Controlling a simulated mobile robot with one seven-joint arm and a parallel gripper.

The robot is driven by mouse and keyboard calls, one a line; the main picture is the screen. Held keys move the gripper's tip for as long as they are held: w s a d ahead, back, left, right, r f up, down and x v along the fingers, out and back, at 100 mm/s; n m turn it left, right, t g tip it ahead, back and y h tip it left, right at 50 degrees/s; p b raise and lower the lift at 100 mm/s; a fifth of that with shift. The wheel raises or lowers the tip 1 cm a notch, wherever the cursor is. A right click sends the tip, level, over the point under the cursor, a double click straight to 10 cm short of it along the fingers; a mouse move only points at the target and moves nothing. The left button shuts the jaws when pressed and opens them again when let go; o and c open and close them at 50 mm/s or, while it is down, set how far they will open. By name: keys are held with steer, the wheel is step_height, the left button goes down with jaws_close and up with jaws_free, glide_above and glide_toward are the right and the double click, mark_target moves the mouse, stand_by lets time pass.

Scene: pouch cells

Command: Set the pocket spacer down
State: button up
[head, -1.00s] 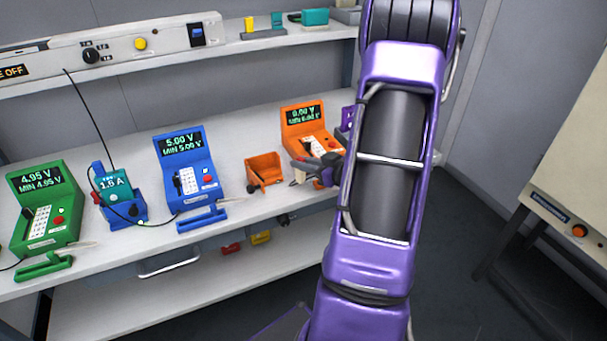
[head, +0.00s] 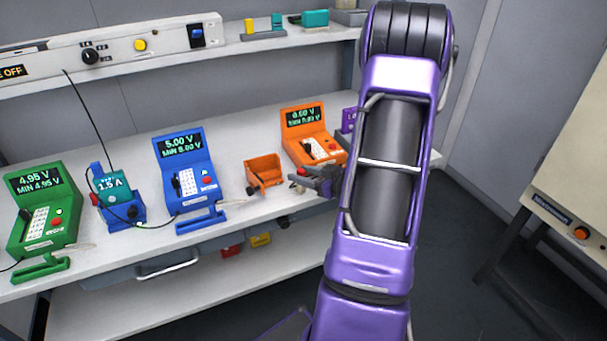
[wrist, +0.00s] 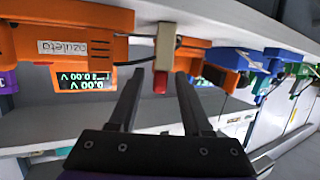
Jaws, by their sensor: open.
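My gripper (wrist: 160,76) is open in the wrist view, which shows the bench upside down. In the head view my gripper (head: 316,181) is at the front of the orange tester (head: 304,121), which reads 0.00 V. A small red and pale spot shows by the fingertips there; I cannot tell its shape.
An orange bin (head: 264,170) stands just left of my gripper. A blue tester (head: 180,150) and a green tester (head: 38,215) stand further left on the bench. A purple tester (head: 348,120) is partly hidden behind my arm. An upper shelf (head: 100,62) runs above.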

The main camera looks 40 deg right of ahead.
steer(key=shift+r, duration=0.2)
steer(key=shift+s+d+r, duration=0.1)
steer(key=shift+s, duration=0.15)
steer(key=p+v, duration=0.1)
steer(key=v, duration=1)
steer(key=shift+s, duration=0.25)
